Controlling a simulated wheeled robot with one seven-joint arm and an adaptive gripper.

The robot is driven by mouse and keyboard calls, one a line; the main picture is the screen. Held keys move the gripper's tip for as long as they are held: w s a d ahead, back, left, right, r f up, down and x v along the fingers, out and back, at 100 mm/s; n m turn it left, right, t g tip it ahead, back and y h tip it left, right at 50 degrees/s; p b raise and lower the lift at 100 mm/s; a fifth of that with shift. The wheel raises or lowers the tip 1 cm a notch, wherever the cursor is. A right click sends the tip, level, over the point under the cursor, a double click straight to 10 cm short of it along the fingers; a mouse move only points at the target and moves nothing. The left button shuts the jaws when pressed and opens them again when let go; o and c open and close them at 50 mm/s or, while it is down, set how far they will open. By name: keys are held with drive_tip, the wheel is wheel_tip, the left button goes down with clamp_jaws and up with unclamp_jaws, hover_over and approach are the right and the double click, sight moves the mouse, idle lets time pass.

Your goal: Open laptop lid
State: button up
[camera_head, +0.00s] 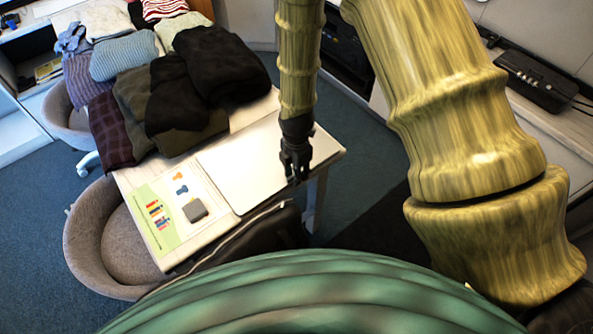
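The laptop (243,168) looks like a flat, pale silver slab on the table, with its lid lying closed. My gripper (295,179) is black and points down at the laptop's right end, near its front right corner. My arm comes down from the top of the view and covers part of the laptop's far right side. I cannot tell whether the fingertips touch the laptop or hover over it. The fingers are small and dark, so their opening is unclear.
The table (327,149) has folded clothes (190,85) piled behind and left of the laptop. A printed sheet (165,215) with a small grey item (195,210) lies left of the laptop. A grey chair (90,235) stands at the left front. A black box (535,80) sits at upper right.

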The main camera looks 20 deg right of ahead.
clamp_jaws()
drive_tip(key=shift+r, duration=0.15)
